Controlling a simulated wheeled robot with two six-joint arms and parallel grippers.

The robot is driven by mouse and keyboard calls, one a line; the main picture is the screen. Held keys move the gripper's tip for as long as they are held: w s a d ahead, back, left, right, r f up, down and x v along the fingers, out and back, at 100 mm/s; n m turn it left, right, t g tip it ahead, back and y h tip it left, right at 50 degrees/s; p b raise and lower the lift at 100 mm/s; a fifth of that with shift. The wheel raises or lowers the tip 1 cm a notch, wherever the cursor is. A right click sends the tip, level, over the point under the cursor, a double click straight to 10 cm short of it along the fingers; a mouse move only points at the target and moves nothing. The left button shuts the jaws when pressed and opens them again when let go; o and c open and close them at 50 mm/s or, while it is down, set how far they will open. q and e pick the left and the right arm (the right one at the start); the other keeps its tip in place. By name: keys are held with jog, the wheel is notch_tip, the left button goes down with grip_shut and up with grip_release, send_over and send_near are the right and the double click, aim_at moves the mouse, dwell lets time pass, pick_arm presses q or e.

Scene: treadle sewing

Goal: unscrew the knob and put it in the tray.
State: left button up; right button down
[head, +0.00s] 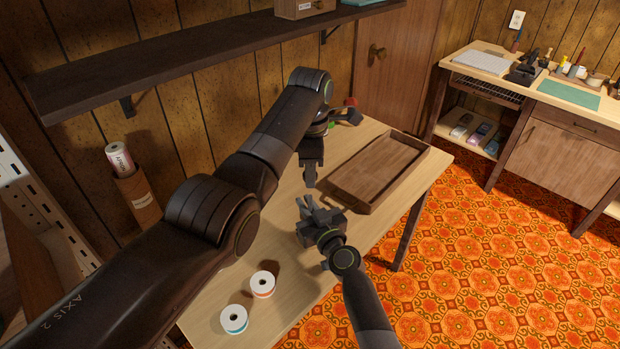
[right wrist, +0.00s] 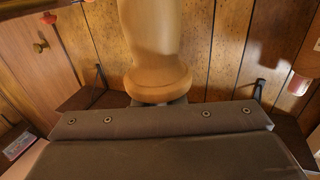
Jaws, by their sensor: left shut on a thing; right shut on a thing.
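The wooden tray (head: 428,150) is empty on the far right part of the table in the head view. My left gripper (head: 311,180) points down over the table, left of the tray. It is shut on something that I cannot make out. My right gripper (head: 313,207) is just below it in the head view, close to the tray's near left corner. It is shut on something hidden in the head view. In the right wrist view, a pale tan, rounded wooden piece (right wrist: 155,50) with a flared rim stands beyond my grey gripper body. I cannot tell whether it is the knob.
Two thread spools (head: 234,320) (head: 262,283) stand on the near part of the table (head: 300,275). A dark wall shelf (head: 200,57) hangs above. Small red and green items (head: 350,101) are at the table's back. A workbench (head: 560,83) stands at the right.

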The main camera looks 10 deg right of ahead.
jog(key=c, duration=1.4)
grip_release()
